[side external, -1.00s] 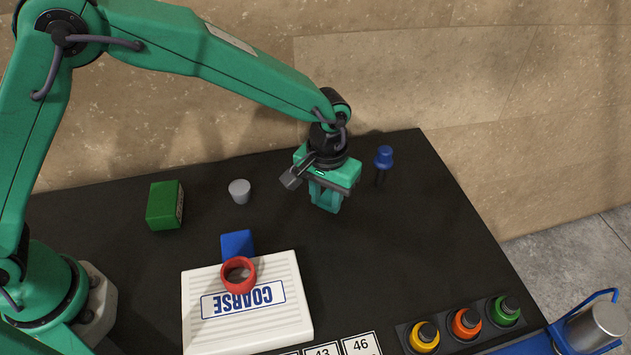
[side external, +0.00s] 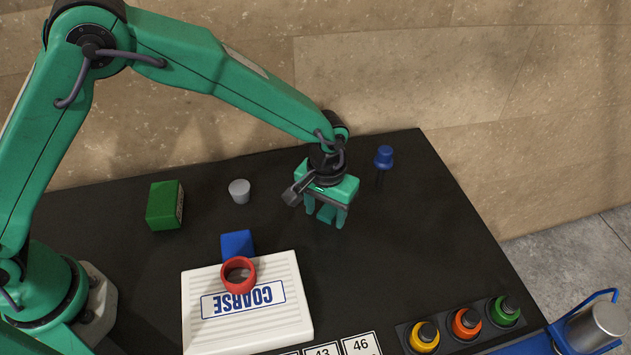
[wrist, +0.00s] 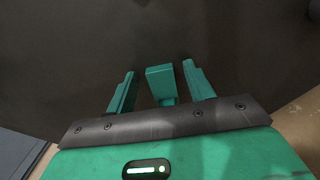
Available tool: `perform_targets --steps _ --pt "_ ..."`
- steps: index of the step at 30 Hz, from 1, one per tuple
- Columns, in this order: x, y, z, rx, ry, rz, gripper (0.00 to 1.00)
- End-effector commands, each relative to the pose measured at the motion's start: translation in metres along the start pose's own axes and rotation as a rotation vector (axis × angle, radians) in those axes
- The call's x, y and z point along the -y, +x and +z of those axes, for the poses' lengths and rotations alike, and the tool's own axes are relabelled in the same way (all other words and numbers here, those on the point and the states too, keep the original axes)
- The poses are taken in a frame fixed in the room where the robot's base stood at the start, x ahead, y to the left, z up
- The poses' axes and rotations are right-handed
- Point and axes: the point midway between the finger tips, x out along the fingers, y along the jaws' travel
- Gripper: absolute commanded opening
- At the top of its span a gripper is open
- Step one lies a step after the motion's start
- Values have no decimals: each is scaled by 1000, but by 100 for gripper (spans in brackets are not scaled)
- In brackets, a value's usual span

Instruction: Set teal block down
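A blue peg-like piece (side external: 383,157) stands just right of my gripper. A grey cup (side external: 239,191) and a green box (side external: 161,206) are to the left. A white COARSE pad (side external: 290,310), a red ring (side external: 238,288) and a blue block (side external: 237,243) lie nearer. Coloured buttons (side external: 465,324) line the front right.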

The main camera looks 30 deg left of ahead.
Motion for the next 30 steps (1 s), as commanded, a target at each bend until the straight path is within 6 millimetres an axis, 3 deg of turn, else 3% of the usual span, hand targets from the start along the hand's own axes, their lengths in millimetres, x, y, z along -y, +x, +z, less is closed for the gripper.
perform_targets --steps 14,20,30 --pt "0 -9 0 -2 0 1 52" --pt "0 -31 -1 -3 0 2 52" --pt "0 -86 -1 -4 0 2 52"
